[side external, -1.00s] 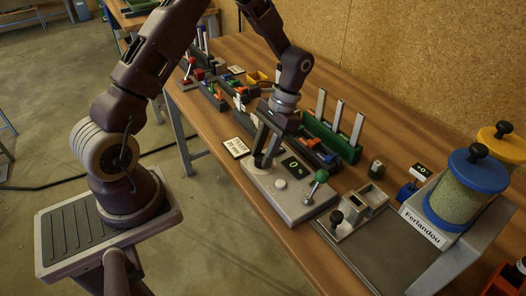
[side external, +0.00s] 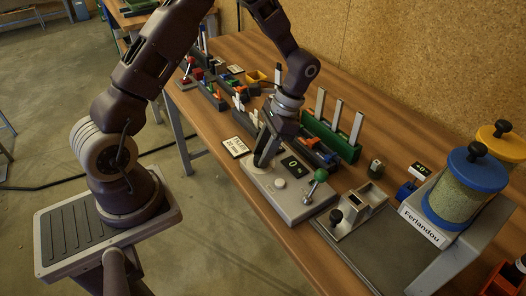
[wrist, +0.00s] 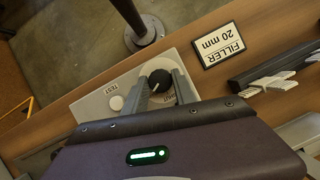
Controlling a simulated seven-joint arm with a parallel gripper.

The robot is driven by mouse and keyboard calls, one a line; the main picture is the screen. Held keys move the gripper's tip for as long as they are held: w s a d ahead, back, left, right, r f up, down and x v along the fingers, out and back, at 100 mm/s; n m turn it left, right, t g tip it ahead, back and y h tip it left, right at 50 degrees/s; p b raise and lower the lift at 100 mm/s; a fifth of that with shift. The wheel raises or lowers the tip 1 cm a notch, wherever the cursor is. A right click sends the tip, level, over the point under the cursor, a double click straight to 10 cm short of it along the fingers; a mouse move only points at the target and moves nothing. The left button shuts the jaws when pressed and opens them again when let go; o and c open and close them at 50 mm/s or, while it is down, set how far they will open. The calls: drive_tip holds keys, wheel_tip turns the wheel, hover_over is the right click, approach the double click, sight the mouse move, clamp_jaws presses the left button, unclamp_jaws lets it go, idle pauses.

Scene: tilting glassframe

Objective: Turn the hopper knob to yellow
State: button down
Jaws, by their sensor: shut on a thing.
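My gripper (side external: 262,152) is at the left end of a grey control box (side external: 302,208). In the wrist view its two fingers (wrist: 160,87) are on either side of a round black knob (wrist: 159,80) with a white pointer line, and are shut on it. The fingers hide the knob in the side view. At the right stand two hoppers, one with a blue lid (side external: 472,167) and one with a yellow lid (side external: 503,140). I cannot make out a yellow mark at the held knob.
A metal fixture (side external: 362,205) is to the right.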

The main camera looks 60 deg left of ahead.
drive_tip(key=c, duration=1)
unclamp_jaws()
drive_tip(key=shift+r, duration=0.1)
drive_tip(key=v, duration=0.6)
drive_tip(key=shift+w, duration=0.1)
drive_tip(key=s+d+r+n+t, duration=0.1)
drive_tip(key=s+d+r+t, duration=0.2)
drive_tip(key=r, duration=0.5)
drive_tip(key=s+d+r+n+t, duration=0.1)
drive_tip(key=s+r+t, duration=0.1)
drive_tip(key=s+r, duration=0.45)
drive_tip(key=s+r+t, duration=0.1)
drive_tip(key=s, duration=0.2)
drive_tip(key=s+d+t, duration=0.1)
drive_tip(key=s+t, duration=0.1)
drive_tip(key=s, duration=0.1)
drive_tip(key=s+d+r+n+t+h, duration=0.1)
drive_tip(key=s, duration=0.2)
drive_tip(key=shift+s+d+r+t, duration=0.2)
drive_tip(key=shift+s+r+t, duration=0.15)
drive_tip(key=shift+s+t, duration=0.05)
